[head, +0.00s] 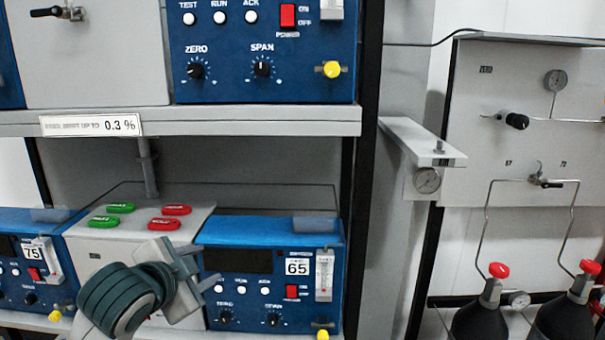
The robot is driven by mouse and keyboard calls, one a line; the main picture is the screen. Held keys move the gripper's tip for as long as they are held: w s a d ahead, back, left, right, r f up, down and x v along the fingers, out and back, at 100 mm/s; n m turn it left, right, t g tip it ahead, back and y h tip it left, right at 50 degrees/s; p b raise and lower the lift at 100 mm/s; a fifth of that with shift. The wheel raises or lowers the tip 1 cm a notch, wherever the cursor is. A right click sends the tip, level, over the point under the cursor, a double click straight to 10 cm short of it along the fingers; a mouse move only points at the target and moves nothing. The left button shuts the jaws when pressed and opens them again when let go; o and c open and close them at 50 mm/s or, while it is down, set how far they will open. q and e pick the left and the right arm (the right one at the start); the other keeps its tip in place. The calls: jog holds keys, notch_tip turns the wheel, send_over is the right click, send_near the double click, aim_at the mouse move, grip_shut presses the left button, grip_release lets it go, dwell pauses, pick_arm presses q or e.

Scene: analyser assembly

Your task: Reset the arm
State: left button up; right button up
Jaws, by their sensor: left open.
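My left gripper (206,285) comes in low from the left in the head view, with my grey ribbed arm behind it. Its two fingers point right and stand apart, with nothing seen between them. It is in front of the grey panel and the left edge of the blue analyser marked 65 (270,262). I cannot tell whether it touches the analyser. My right gripper is not in view.
Red and green tags (170,210) lie on the grey box top beside the analyser. A shelf (250,122) with another blue analyser (265,50) is above. Gas cylinders with red valves (498,270) stand at right, below a gauge panel (520,95).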

pick_arm(q)
jog(key=s+f+n+g, duration=0.25)
jog(key=s+f, duration=0.35)
jog(key=f, duration=0.6)
jog(key=s+f+n+g, duration=0.25)
jog(key=s+f, duration=0.45)
jog(key=f, duration=0.5)
jog(key=s+a+f+n+g+y, duration=0.1)
jog(key=s+f+n+g, duration=0.15)
jog(key=s+f, duration=0.75)
jog(key=s+a+f+n+g+y, duration=0.1)
jog(key=s+a+f+n, duration=0.15)
jog(key=s+f, duration=0.75)
jog(key=s+f+g, duration=0.1)
jog(key=s+f, duration=0.2)
jog(key=f, duration=0.9)
jog(key=s+f+g, duration=0.1)
jog(key=s+f, duration=0.1)
jog(key=f, duration=1)
jog(key=s+a+f, duration=0.2)
jog(key=s+f, duration=1.6)
jog(key=shift+a+g, duration=0.2)
jog(key=shift+g, duration=0.15)
